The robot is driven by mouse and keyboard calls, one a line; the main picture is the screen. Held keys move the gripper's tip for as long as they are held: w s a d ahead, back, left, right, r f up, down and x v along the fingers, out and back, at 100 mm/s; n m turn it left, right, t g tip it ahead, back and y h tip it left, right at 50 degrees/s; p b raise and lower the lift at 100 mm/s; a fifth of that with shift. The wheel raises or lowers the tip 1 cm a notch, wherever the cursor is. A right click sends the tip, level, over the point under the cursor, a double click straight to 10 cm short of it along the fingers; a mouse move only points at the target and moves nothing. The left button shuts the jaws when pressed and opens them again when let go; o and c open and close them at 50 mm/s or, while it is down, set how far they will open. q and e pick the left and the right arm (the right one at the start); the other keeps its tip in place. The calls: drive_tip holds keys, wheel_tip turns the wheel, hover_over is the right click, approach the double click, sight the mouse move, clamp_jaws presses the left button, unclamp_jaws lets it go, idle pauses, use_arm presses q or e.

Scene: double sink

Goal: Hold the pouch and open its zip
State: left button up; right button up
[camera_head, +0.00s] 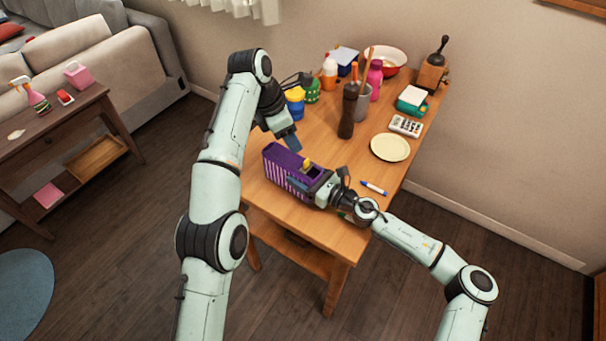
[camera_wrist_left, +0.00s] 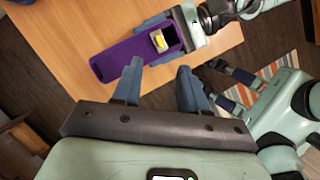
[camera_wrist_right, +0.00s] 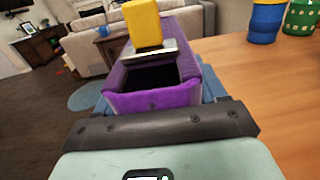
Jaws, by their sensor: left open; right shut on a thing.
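The purple pouch with pale stripes on its side (camera_head: 283,175) is at the table's near left. My right gripper (camera_head: 308,187) is shut on its right end; blue fingers show on both sides of the pouch in the right wrist view. The yellow zip pull (camera_head: 306,164) stands on a metal slider, clear in the right wrist view (camera_wrist_right: 142,22). A dark opening (camera_wrist_right: 150,76) shows between the slider and the gripped end; beyond it the purple top (camera_wrist_left: 118,58) looks closed. My left gripper (camera_wrist_left: 158,70) is open and empty, above and apart from the pouch.
A cream plate (camera_head: 390,147), a blue-and-white marker (camera_head: 374,188) and a calculator-like device (camera_head: 405,125) lie right of the pouch. A dark pepper mill (camera_head: 347,112) and a blue-yellow jar (camera_head: 295,103) stand behind. The table's near edge is close to the pouch.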

use_arm(q)
drive_tip(key=shift+d, duration=0.1)
clamp_jaws()
drive_tip(key=s+d+m+t+y, duration=0.2)
drive_tip(key=s+d+m+t, duration=0.1)
drive_tip(key=m, duration=1.1)
drive_tip(key=s+d+f+m+t+y, duration=0.1)
drive_tip(key=s+d+m+t+y, duration=0.2)
drive_tip(key=m, duration=1)
drive_tip(key=s+d, duration=0.3)
drive_tip(key=s, duration=0.1)
drive_tip(key=shift+d+m, duration=0.2)
drive_tip(key=shift+m, duration=0.2)
drive_tip(key=shift+s+f, duration=0.1)
